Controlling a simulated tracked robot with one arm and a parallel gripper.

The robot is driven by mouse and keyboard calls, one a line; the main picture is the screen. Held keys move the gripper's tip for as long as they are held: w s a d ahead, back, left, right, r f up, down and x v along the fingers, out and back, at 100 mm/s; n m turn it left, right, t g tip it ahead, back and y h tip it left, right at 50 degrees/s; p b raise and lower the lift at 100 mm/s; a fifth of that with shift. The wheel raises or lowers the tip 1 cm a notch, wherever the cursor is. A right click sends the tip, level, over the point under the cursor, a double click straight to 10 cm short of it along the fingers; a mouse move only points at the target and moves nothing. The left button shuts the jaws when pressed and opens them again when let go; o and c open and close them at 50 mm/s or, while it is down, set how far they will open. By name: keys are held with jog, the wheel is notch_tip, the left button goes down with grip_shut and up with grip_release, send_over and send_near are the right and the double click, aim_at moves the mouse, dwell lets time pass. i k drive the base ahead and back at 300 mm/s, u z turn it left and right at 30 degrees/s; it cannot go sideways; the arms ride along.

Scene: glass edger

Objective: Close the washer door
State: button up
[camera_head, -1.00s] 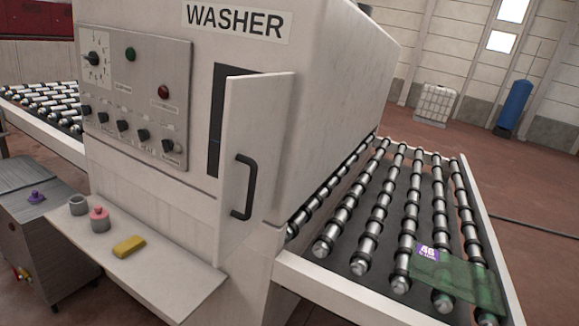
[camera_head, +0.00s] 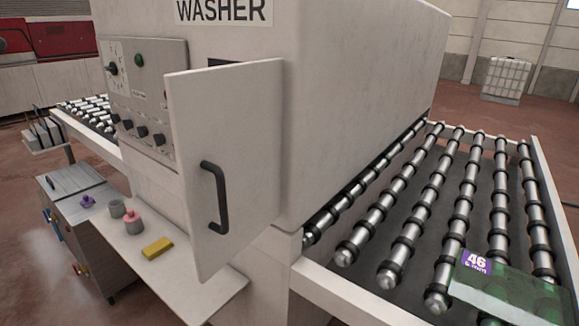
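The washer (camera_head: 365,80) is a large off-white machine with its name on a sign at the top. Its door (camera_head: 228,110) is a white panel that stands open, swung out from the front face, with a black bar handle (camera_head: 217,195) on the side facing me. The door hides most of the opening behind it and part of the control panel (camera_head: 140,85). My gripper is not in view.
A roller conveyor (camera_head: 400,215) runs along the right, with a green glass sheet (camera_head: 515,295) labelled 46 on it. A shelf (camera_head: 190,270) below the door holds a yellow block (camera_head: 157,248) and small pots. A grey cabinet (camera_head: 85,235) stands at left.

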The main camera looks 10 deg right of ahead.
aim_at(226, 121)
jog(key=z, duration=0.1)
jog(key=i, duration=1)
jog(key=u, duration=0.5)
jog(key=k, duration=0.7)
jog(key=z, duration=0.1)
